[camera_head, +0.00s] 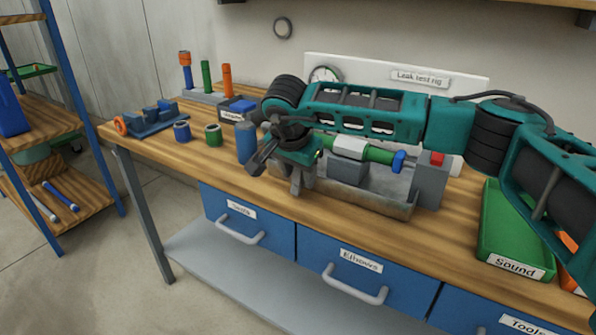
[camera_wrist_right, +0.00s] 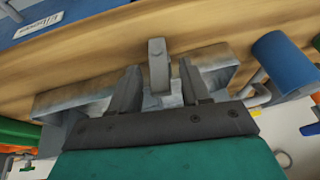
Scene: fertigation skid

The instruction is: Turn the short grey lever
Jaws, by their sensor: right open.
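The short grey lever (camera_wrist_right: 158,65) shows in the right wrist view as a pale grey bar with a blunt end. It stands between the two dark fingers of my right gripper (camera_wrist_right: 158,84), with a gap on each side. The fingers are open and do not appear to touch it. In the head view my right gripper (camera_head: 283,167) is at the left end of a grey trough (camera_head: 385,203) on the bench. There the gripper and wrist cover much of the lever area. My left gripper is in neither view.
A blue cylinder (camera_head: 246,142) stands close left of my right gripper. A green pipe (camera_head: 380,155) with a blue knob (camera_head: 399,161) runs above the trough. A green tray (camera_head: 513,240) lies to the right. Free wood shows along the bench's front edge.

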